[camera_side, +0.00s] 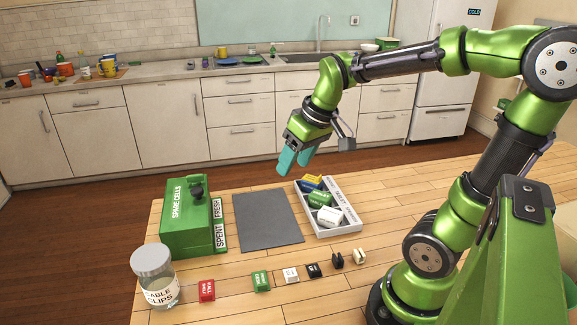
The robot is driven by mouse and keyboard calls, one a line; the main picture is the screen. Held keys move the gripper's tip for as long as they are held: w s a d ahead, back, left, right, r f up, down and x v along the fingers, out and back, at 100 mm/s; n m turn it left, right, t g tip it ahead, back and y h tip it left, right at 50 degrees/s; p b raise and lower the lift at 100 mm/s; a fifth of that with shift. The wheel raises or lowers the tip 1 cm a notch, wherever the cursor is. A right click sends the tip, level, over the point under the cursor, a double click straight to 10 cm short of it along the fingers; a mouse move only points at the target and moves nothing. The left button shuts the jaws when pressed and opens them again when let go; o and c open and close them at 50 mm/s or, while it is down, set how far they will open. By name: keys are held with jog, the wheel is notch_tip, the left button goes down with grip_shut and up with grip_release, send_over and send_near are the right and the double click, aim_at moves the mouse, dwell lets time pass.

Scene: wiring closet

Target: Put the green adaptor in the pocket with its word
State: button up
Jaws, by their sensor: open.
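A small green block with white lettering (261,281) lies on the table, in a row near the front. Another green piece with a pale label (320,199) lies in the white tray (345,228). I cannot tell which is the adaptor; the lettering is too small to read. The tray has pockets with words along its right rim, one seeming to read TABLET. A white piece (330,216), a blue piece (311,184) and a yellow piece (313,178) are also in it. My gripper (296,164) is open and empty, teal fingers pointing down, above the table's far edge.
A red block (207,291), a white block (290,275), a black block (313,270) and more small pieces share the front row. A glass jar (155,285) stands front left. A green SPARE CELLS box (187,238) stands left of a bare grey mat (268,220).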

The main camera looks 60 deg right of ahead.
jog(key=s+a+r+m+t+y, duration=0.1)
jog(key=s+a+t, duration=0.1)
jog(key=s+a, duration=0.4)
jog(key=a, duration=0.3)
jog(key=shift+r+m+t+y, duration=0.3)
jog(key=shift+t, duration=0.1)
jog(key=shift+a, duration=0.1)
dwell(0.6)
